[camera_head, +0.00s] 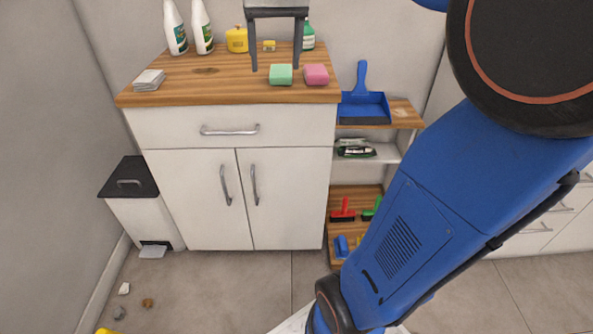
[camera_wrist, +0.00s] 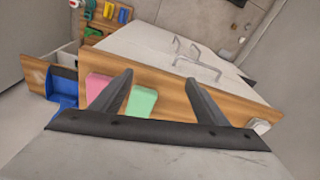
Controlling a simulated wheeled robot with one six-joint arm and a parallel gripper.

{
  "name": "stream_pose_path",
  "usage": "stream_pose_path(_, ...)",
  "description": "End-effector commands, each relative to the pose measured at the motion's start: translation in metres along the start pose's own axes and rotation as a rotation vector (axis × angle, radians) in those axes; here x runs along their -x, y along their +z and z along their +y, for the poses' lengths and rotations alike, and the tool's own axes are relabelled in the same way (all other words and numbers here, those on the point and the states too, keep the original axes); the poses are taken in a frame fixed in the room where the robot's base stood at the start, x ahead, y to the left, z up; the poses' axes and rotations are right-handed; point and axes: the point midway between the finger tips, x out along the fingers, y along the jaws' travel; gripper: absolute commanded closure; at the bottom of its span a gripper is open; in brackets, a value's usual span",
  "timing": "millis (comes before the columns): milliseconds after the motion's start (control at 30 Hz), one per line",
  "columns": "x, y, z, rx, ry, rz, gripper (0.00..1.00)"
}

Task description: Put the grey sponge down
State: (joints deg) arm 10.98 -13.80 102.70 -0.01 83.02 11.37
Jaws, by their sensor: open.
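My gripper (camera_head: 275,69) is open, with its two dark fingers pointing down over the back right part of the wooden counter top. In the wrist view its fingers (camera_wrist: 157,78) are apart and nothing is held. A green sponge (camera_head: 281,75) and a pink sponge (camera_head: 316,75) lie side by side at the counter's front right. In the wrist view, the green sponge (camera_wrist: 141,101) shows between the fingers and the pink sponge (camera_wrist: 98,88) partly behind one finger. I see no clearly grey sponge; the gripper may hide part of the counter.
A pale grey-white stack (camera_head: 149,80) lies at the counter's front left. White bottles (camera_head: 176,28), a yellow container (camera_head: 237,39) and a green bottle (camera_head: 308,37) stand at the back. A blue dustpan (camera_head: 363,107) is on the right shelf. The counter's front middle is clear.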

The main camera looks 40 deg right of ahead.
Motion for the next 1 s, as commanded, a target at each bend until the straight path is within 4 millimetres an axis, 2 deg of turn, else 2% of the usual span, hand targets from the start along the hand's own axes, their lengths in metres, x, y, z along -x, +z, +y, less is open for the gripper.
stream_pose_path(33,-0.007,0.02,-0.002,0.026,-0.005,0.017,0.32)
stream_pose_path(100,-0.018,0.042,-0.004,0.061,-0.013,0.04,0.32)
stream_pose_path(367,-0.07,0.126,-0.006,0.19,-0.039,0.129,0.32)
stream_pose_path(600,-0.129,0.197,-0.001,0.304,-0.063,0.208,0.32)
stream_pose_path(800,-0.166,0.234,0.004,0.366,-0.076,0.254,0.32)
stream_pose_path(1000,-0.179,0.245,0.006,0.386,-0.08,0.268,0.32)
